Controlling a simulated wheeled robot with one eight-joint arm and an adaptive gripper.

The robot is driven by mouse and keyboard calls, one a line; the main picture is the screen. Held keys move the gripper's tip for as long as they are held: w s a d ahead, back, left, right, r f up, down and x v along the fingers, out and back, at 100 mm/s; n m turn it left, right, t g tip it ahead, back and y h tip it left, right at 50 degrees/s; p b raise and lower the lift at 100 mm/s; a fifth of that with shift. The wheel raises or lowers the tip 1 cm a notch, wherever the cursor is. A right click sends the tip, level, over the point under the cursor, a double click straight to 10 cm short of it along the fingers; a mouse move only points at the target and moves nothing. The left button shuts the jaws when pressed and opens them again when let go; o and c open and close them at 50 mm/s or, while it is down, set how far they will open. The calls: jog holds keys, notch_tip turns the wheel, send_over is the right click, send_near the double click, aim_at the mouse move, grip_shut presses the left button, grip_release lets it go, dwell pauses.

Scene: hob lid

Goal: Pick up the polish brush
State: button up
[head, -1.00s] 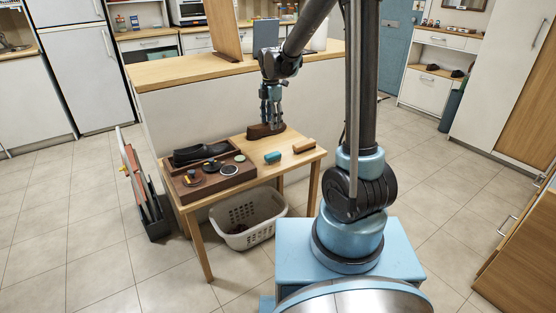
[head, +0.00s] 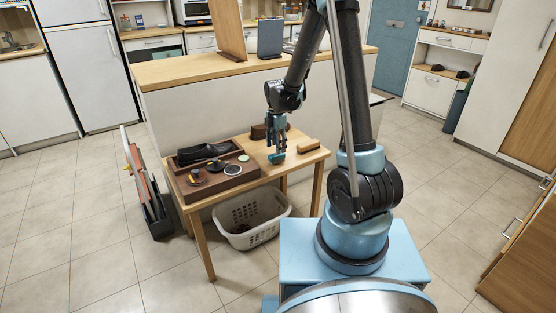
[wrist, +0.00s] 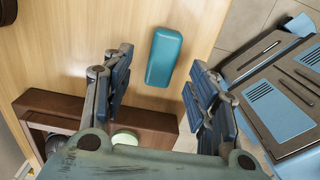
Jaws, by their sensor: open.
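A teal block with rounded corners (head: 277,158) lies on the small wooden table. I cannot tell whether it is the polish brush; only its smooth top shows in the wrist view (wrist: 164,57). A tan wooden block, brush-like (head: 308,146), lies to its right in the head view. A dark brown block (head: 258,132) stands behind, partly hidden by my gripper. My gripper (head: 277,149) points down, close above the teal block. In the wrist view my gripper (wrist: 162,80) has its fingers wide apart and nothing between them, with the teal block just ahead in the gap.
A dark wooden box (head: 213,180) with a black shoe (head: 203,151) and several round tins stands on the table's left. A white laundry basket (head: 252,222) sits beneath. The counter (head: 150,75) rises behind. Bare tabletop (wrist: 110,20) surrounds the teal block.

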aim_at(277, 158)
jog(key=shift+d+f, duration=0.1)
jog(key=shift+f, duration=2.65)
jog(key=c, duration=1.2)
